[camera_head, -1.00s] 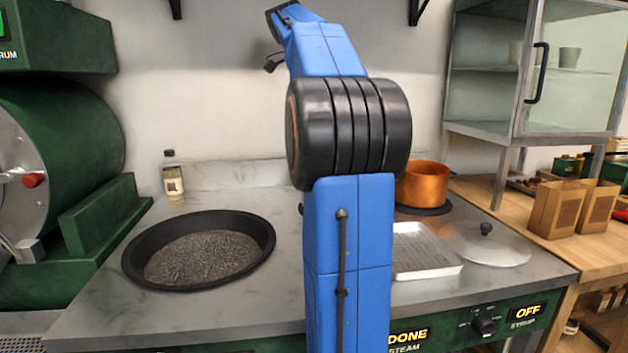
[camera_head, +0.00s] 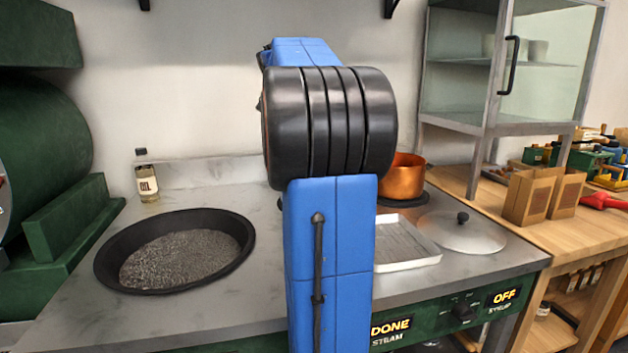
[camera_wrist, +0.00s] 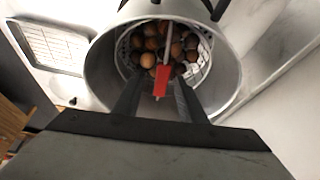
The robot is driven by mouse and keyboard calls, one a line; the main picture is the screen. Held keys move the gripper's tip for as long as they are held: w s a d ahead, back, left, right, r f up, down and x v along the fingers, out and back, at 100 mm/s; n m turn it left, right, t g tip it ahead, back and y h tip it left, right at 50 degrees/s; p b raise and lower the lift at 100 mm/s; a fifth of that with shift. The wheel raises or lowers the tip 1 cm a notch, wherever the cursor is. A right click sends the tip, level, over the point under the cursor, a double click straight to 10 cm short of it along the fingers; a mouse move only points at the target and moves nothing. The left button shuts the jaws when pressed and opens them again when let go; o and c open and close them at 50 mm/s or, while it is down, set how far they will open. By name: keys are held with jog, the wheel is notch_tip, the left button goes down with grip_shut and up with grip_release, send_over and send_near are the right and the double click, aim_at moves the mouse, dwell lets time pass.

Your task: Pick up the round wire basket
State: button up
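The round wire basket (camera_wrist: 204,47) shows in the wrist view. It is pale, sits inside a grey metal pot (camera_wrist: 228,78) and holds several brown chestnuts (camera_wrist: 150,43). Its upright handle has a red grip (camera_wrist: 161,78). My gripper (camera_wrist: 158,84) is over the pot, its two dark fingers apart on either side of the red grip, with a gap visible to each. I cannot tell how deep the fingertips reach beside the grip. In the head view my own arm hides the pot, the basket and my gripper.
In the head view a wide black pan (camera_head: 108,262) stands left on the counter, a bottle (camera_head: 147,178) behind it. A copper pot (camera_head: 402,180), a white tray (camera_head: 408,246) and a glass lid (camera_head: 462,233) lie right of my arm. A glass cabinet (camera_head: 500,75) stands at right.

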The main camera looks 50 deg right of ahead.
jog(key=shift+x, duration=2.65)
jog(key=shift+w+a, duration=0.1)
jog(key=shift+w, duration=0.1)
jog(key=shift+c, duration=0.4)
grip_shut()
